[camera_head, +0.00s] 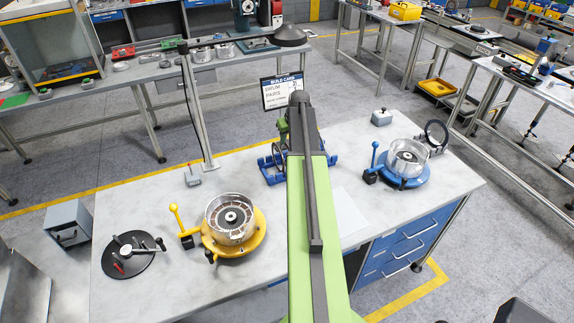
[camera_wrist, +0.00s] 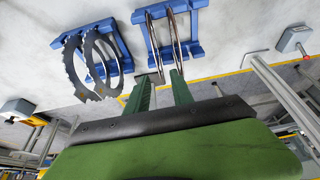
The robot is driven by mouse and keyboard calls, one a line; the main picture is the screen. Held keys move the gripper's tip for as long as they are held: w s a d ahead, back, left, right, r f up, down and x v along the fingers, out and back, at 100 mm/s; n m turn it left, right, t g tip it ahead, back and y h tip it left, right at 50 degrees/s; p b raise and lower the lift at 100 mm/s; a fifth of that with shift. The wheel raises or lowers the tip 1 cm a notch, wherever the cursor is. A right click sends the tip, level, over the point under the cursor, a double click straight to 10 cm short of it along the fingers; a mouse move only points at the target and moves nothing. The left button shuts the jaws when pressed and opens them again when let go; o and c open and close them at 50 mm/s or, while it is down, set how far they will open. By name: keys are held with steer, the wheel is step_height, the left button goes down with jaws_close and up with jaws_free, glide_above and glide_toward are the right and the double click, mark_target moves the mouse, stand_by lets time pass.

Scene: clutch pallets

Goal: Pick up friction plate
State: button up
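In the wrist view, two dark grey toothed rings, which look like friction plates (camera_wrist: 73,70), stand on edge in a blue rack (camera_wrist: 121,48) at upper left. Two thinner, shiny rings (camera_wrist: 154,48) stand nearly edge-on in a second blue rack (camera_wrist: 198,50) to the right. My gripper (camera_wrist: 163,80) has two green fingers, spread apart with nothing seen held between them. Its tips appear close to the near ends of the shiny rings; I cannot tell whether they touch.
A yellow-based drum fixture (camera_head: 262,225) stands left of my arm, and a blue-based one (camera_head: 414,180) stands right. A black round fixture (camera_head: 130,262) lies at the table's left. A sign (camera_head: 283,92) stands behind the racks. A pale sheet (camera_head: 347,212) lies right of my arm.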

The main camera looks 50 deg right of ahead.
mark_target(287, 145)
steer(key=b+x, duration=0.1)
steer(key=x, duration=0.2)
steer(key=shift+f+b, duration=0.15)
steer(key=shift+b, duration=0.15)
steer(key=b+x, duration=0.5)
steer(key=shift+f, duration=0.2)
steer(key=shift+s+r, duration=0.1)
steer(key=shift+r, duration=0.1)
jaws_close()
stand_by(0.7)
